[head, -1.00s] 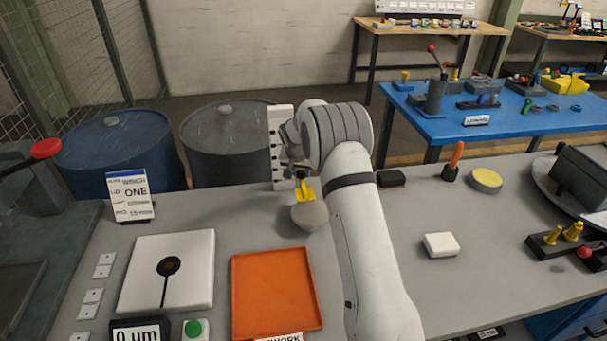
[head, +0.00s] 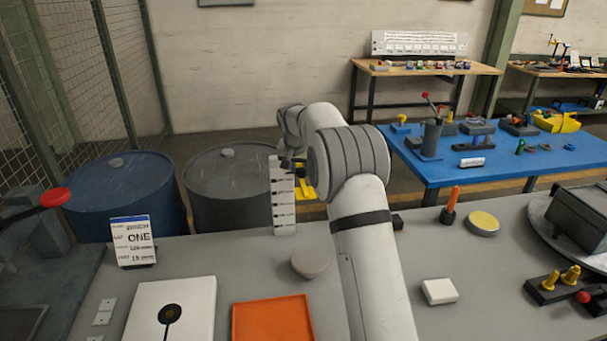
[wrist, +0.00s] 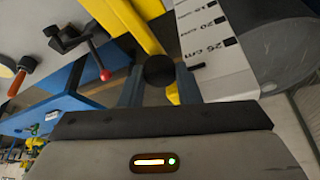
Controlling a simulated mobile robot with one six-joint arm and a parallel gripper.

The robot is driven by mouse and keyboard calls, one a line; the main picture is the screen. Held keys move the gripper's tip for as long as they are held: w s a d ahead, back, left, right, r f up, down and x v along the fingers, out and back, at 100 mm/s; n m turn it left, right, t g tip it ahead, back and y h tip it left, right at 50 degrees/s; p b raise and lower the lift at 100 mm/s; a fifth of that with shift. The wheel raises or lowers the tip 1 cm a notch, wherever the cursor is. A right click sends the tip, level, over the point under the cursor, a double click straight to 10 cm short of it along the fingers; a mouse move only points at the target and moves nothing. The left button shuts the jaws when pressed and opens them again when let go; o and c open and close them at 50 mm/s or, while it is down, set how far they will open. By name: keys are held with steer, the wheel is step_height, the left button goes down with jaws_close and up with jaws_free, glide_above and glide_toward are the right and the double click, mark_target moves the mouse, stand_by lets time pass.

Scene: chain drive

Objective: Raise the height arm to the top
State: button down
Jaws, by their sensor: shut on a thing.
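The white height scale (head: 283,205) stands upright at the back of the grey bench, left of my arm. The yellow height arm (head: 307,183) shows partly beside the scale, above the bench; my arm hides much of it. In the wrist view the yellow part (wrist: 146,30) and the scale (wrist: 205,40) with 20 and 25 cm marks are close. My gripper (wrist: 158,85) is shut on a dark round knob (wrist: 159,69), which sits between its two fingers next to the scale. In the head view the gripper is small and mostly hidden.
A grey round disc (head: 309,263) is on the bench below the height arm. An orange tray (head: 272,322) and a white plate (head: 172,312) lie in front. A sign card (head: 133,240) stands left. Two drums (head: 230,190) (head: 120,195) stand behind the bench.

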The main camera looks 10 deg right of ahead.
steer(key=c, duration=1.1)
jaws_free()
steer(key=shift+o, duration=0.2)
steer(key=b+v, duration=0.1)
steer(key=v, duration=0.7)
steer(key=shift+b, duration=0.35)
steer(key=shift+f, duration=0.1)
